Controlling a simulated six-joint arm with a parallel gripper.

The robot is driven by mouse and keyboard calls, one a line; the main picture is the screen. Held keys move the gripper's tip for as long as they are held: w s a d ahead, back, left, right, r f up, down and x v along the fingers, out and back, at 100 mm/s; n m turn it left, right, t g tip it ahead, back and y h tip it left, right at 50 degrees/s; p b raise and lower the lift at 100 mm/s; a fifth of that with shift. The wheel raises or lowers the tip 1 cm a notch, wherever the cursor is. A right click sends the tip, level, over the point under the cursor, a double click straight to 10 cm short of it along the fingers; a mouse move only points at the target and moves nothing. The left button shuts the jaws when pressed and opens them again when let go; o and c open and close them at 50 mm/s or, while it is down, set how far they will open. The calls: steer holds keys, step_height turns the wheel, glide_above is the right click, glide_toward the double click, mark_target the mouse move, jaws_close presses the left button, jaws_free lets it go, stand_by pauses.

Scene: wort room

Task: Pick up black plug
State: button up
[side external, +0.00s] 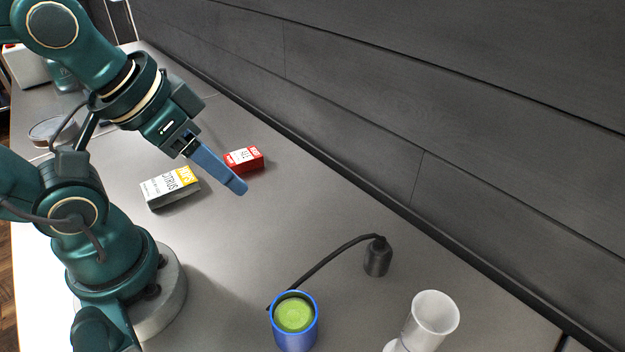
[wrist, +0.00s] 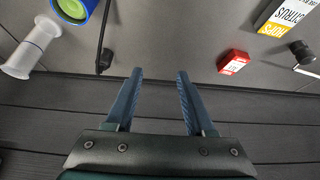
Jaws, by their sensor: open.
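The black plug (side external: 377,257) stands on the grey worktop near the dark wall, with a black cable curving from its top towards the blue cup. It also shows in the wrist view (wrist: 103,62), just left of my left fingertip and apart from it. My gripper (side external: 237,187) is up and to the left of the plug in the side view, above the worktop. Its two blue fingers (wrist: 160,73) are spread in the wrist view, with nothing between them.
A blue cup (side external: 294,328) with green contents and a white beaker-like vessel (side external: 431,320) stand near the plug. A red box (side external: 243,159) and a white-and-yellow box (side external: 170,188) lie below my gripper's side. A dark-wood wall (side external: 450,130) borders the worktop.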

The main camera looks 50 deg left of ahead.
steer(key=shift+o, duration=1.4)
steer(key=shift+r, duration=0.1)
